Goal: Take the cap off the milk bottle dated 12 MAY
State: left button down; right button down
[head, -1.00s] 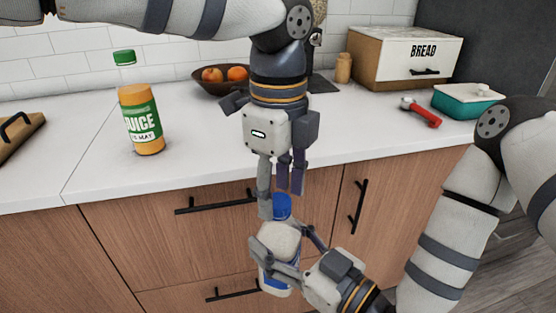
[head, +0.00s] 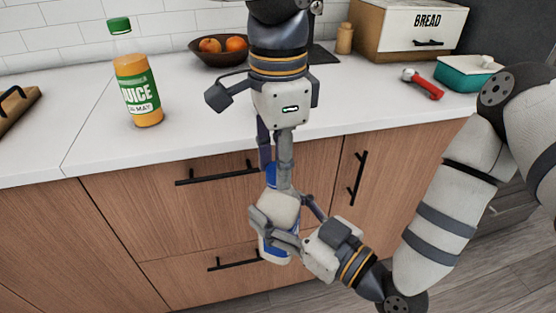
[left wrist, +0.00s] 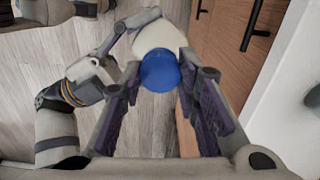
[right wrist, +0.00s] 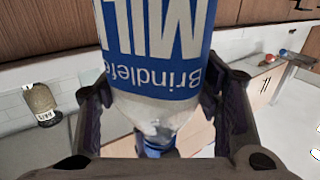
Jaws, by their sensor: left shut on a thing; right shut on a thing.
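The milk bottle (head: 277,208) has white shoulders, a blue and white label and a blue cap (head: 271,176). My right gripper (head: 275,222) is shut around its body, in front of the cabinets. The right wrist view shows the label (right wrist: 155,45) upside down, reading MILK and Brindle; no date is legible there. My left gripper (head: 276,182) points down from above and is shut on the cap. In the left wrist view, the cap (left wrist: 167,70) lies between the fingertips, over the bottle's neck; I see no gap between cap and bottle.
A juice bottle (head: 138,92) with a green cap stands on the white counter (head: 200,120). A fruit bowl (head: 220,55), a bread box (head: 410,25), a red-handled tool (head: 424,86) and a teal container (head: 465,74) stand further back. Cabinet handles (head: 357,180) stick out behind the bottle.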

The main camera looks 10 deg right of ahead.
pick_arm(q)
jog(key=n, duration=0.8)
jog(key=shift+r, duration=0.2)
jog(key=shift+r, duration=0.95)
jog(key=shift+r, duration=0.1)
